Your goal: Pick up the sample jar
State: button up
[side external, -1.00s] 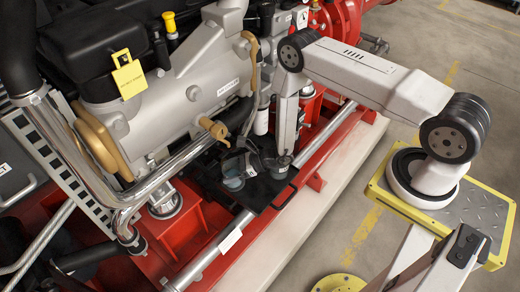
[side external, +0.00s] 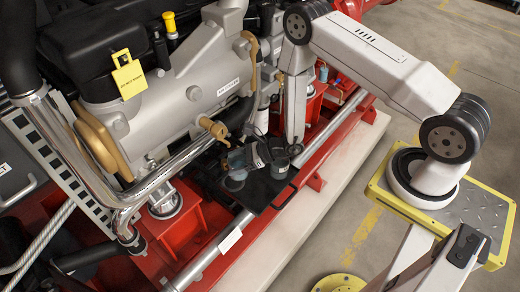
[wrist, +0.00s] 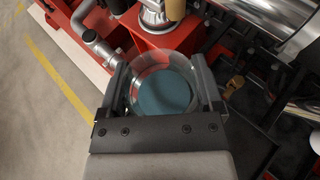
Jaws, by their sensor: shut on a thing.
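The sample jar (wrist: 165,92) is clear and round, with blue-grey contents, and shows in the middle of the wrist view. My gripper (wrist: 161,84) has one finger on each side of the jar and is shut on it. In the side external view my gripper (side external: 243,158) is over the left part of a black tray (side external: 262,199). There the jar is small and partly hidden, so its exact height above the tray is hard to tell.
A small dark round item (side external: 279,169) is at the tray's right part. A chrome pipe (side external: 165,152) and the grey engine body (side external: 195,85) stand close on the left. Red frame rails (side external: 325,150) run beside the tray.

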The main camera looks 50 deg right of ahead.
jog(key=s+d+r, duration=0.1)
jog(key=s+r, duration=0.6)
jog(key=s, duration=0.4)
jog(key=shift+d, duration=0.35)
jog(key=shift+s, duration=0.15)
jog(key=shift+f, duration=0.15)
jog(key=shift+w+d+f, duration=0.1)
jog(key=shift+w+f, duration=0.6)
jog(key=shift+f, duration=0.8)
jog(key=shift+w+d+f, duration=0.1)
jog(key=shift+w+f, duration=0.6)
jog(key=shift+f, duration=0.85)
jog(key=shift+w+d+f, duration=0.1)
jog(key=shift+w+f, duration=0.6)
jog(key=shift+f, duration=0.8)
jog(key=shift+f, duration=1.75)
jog(key=shift+f, duration=0.15)
